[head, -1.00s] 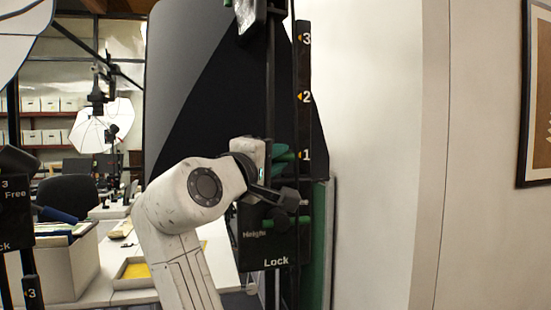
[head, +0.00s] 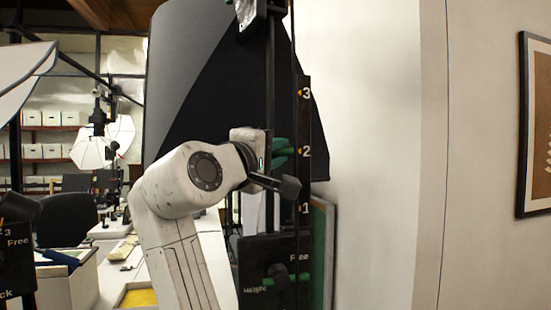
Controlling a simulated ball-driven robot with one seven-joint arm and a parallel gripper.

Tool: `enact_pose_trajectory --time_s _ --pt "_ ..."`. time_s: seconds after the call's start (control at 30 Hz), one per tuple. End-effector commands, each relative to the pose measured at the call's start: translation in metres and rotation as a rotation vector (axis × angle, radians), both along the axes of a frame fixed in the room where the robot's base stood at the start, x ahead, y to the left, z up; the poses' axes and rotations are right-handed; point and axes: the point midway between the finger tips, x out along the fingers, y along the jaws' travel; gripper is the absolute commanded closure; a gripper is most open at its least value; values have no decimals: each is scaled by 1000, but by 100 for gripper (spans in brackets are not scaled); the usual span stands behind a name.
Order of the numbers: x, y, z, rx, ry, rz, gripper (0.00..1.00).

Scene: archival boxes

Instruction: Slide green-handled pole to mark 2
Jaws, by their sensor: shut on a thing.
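The black pole (head: 270,85) stands upright, with a green handle (head: 281,147) beside it. My gripper (head: 272,156) is shut on the green handle, though the jaws are partly hidden by my wrist. The handle is about level with mark 2 (head: 306,152), above mark 1 (head: 306,208). A black plate (head: 262,262) below reads "Height" and "Free". A dark green knob (head: 277,274) sits on it; the plate's bottom is cut off.
A dark curved panel (head: 195,80) stands behind the pole. A white wall (head: 370,150) with a framed picture (head: 535,120) is at right. Another stand's plate (head: 15,255) is at lower left, by an open box (head: 75,285) and a black chair (head: 68,215).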

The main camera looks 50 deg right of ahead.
Motion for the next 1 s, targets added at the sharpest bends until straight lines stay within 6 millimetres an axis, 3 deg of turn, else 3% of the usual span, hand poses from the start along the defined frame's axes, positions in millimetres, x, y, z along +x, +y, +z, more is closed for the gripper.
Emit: enact_pose_trajectory --time_s 0.23,0.27,0.47,0.77,1.0 --pt "1 0 -1 0 1 2 100" --pt "1 0 -1 0 1 2 79" --pt "0 0 -2 1 1 1 60" --pt "0 3 -3 1 1 1 60" --pt "-6 38 -10 -1 0 5 60"
